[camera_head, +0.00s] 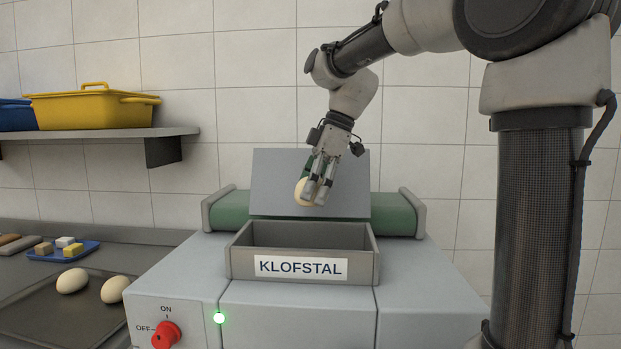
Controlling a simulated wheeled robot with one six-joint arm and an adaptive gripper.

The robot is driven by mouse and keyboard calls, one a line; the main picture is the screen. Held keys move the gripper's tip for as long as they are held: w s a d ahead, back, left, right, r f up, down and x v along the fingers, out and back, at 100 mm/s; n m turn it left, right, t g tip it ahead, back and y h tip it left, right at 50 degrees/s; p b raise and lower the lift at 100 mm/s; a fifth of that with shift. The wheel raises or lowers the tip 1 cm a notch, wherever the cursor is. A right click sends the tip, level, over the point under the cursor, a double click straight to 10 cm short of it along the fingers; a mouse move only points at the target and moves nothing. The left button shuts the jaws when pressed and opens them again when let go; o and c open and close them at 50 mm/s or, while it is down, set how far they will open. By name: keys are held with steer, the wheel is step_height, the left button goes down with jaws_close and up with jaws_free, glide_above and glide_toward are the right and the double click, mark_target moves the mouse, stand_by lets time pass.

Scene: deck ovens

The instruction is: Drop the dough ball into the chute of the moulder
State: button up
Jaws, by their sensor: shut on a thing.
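The pale dough ball (299,190) is held in my gripper (318,196), whose fingers are shut on it and hide part of it. The gripper points down and holds the ball in the air in front of the grey back plate of the moulder. The moulder (300,310) is a grey machine with an open-topped box-like chute (363,263), labelled KLOFSTAL on its front. The gripper and ball appear above the chute's opening, toward its back; their exact depth is hard to tell.
A green belt (393,213) runs behind the chute. A red knob (166,335) and a lit green lamp (219,318) are on the moulder's front. Two more dough balls (72,281) lie on a dark tray (35,318) at left. A shelf (120,133) holds a yellow bin (90,109).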

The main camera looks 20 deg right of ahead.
mark_target(312, 202)
steer(key=shift+f, duration=1.65)
steer(key=o, duration=1.2)
steer(key=v, duration=1.2)
steer(key=shift+s, duration=0.1)
